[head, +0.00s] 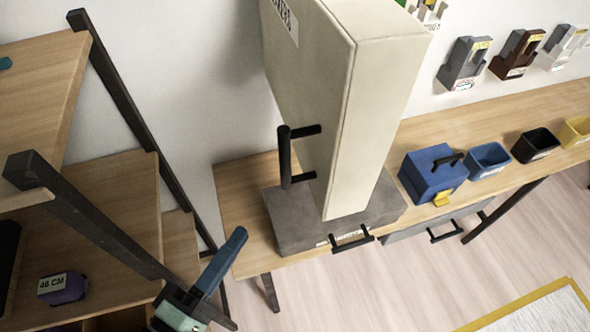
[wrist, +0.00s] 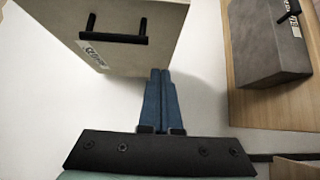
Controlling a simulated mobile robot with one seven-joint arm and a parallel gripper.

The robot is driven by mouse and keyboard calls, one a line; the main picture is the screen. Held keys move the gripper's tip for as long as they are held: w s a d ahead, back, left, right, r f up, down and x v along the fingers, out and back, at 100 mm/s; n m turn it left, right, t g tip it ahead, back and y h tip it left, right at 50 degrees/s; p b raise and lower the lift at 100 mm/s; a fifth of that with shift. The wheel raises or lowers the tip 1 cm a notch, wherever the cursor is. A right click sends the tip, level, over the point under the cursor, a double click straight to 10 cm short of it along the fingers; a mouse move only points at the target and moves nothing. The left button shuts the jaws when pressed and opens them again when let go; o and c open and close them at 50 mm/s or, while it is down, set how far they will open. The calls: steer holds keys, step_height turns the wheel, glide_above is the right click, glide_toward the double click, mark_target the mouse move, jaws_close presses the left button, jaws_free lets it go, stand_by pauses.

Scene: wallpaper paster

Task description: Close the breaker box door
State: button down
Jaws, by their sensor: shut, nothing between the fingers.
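A tall beige box (head: 330,100), apparently the breaker box, stands out from the wall above the desk. A black bar handle (head: 286,158) is on its left face, near the bottom, and a lettered label (head: 281,14) is higher up. In the wrist view the beige face (wrist: 60,20) shows with a black handle (wrist: 115,38). I cannot tell which panel is the door or how far it stands open. My gripper (head: 238,236), with blue fingers, is shut and empty, below and left of the handle. In the wrist view its fingertips (wrist: 160,72) are apart from the handle.
A grey drawer box (head: 290,225) with a black handle sits on the desk (head: 240,195) under the beige box. A blue case (head: 430,175) and several bins stand to the right. A wooden shelf unit (head: 110,190) with dark posts is at left, close to my gripper.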

steer(key=p, duration=0.3)
glide_toward(307, 170)
steer(key=w+a, duration=0.1)
steer(key=w, duration=0.3)
steer(key=d+p, duration=0.1)
steer(key=w+d, duration=0.1)
steer(key=d, duration=0.1)
steer(key=shift+r+p, duration=0.2)
steer(key=shift+p, duration=0.15)
steer(key=shift+w+d+f, duration=0.1)
steer(key=shift+d, duration=0.25)
steer(key=shift+d, duration=0.1)
